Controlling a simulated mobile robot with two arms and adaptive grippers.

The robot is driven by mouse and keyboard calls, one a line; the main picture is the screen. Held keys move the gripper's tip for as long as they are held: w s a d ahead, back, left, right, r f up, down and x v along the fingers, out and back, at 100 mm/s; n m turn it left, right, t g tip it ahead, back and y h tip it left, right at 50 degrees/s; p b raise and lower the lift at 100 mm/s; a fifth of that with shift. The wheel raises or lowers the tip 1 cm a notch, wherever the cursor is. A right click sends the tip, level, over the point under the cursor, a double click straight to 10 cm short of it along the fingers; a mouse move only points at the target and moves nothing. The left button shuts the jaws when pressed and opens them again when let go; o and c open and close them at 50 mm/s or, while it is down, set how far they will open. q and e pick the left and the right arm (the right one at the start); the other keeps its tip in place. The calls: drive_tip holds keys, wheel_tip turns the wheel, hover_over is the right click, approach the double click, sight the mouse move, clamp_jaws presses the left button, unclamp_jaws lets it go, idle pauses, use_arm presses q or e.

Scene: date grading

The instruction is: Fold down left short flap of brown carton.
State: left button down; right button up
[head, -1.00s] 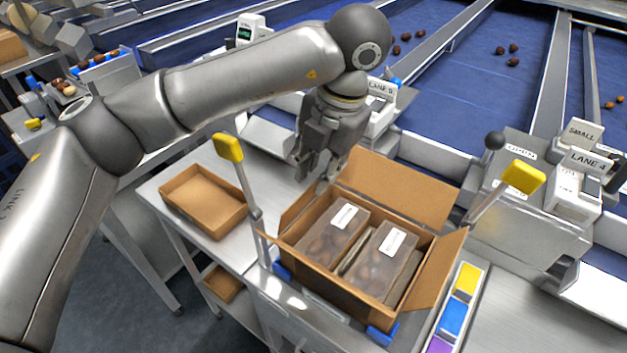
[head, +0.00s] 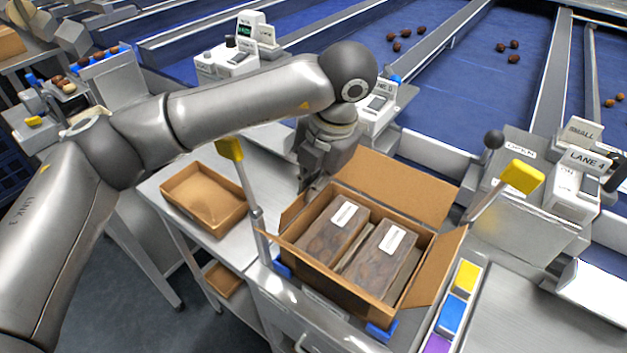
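The brown carton (head: 418,285) stands open on the bench, with boxed date packs (head: 334,232) bearing white labels inside. Its left short flap (head: 292,210) stands up and leans outward. The far long flap (head: 395,187) and the right short flap (head: 441,262) are also raised and open. My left gripper (head: 308,182) points down just beyond the carton's far left corner, close to the left short flap. Its fingertips are partly hidden, so I cannot tell whether they touch the flap or how far apart they are. My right gripper is out of view.
Posts with yellow heads (head: 230,149) (head: 522,177) stand left and right of the carton. An empty brown tray (head: 232,222) lies to the left. Coloured blocks (head: 452,315) sit at the right. Labelled machines and blue sorting lanes are behind.

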use_arm(q)
drive_tip(key=d+t+y+b, duration=0.1)
drive_tip(key=b, duration=0.1)
drive_tip(key=s+d+f+t+y+b, duration=0.1)
drive_tip(key=y, duration=0.1)
drive_tip(key=shift+s+b, duration=0.1)
drive_tip(key=shift+b, duration=0.3)
drive_tip(key=shift+s+d+f+t+y+b, duration=0.25)
drive_tip(key=shift+t+y+b, duration=0.25)
drive_tip(key=shift+y, duration=0.2)
drive_tip(key=shift+s+d+f+t+y+b, duration=0.1)
drive_tip(key=shift+d+f+t+y+b, duration=0.1)
drive_tip(key=shift+t+y+b, duration=0.4)
drive_tip(key=c, duration=1.7)
unclamp_jaws()
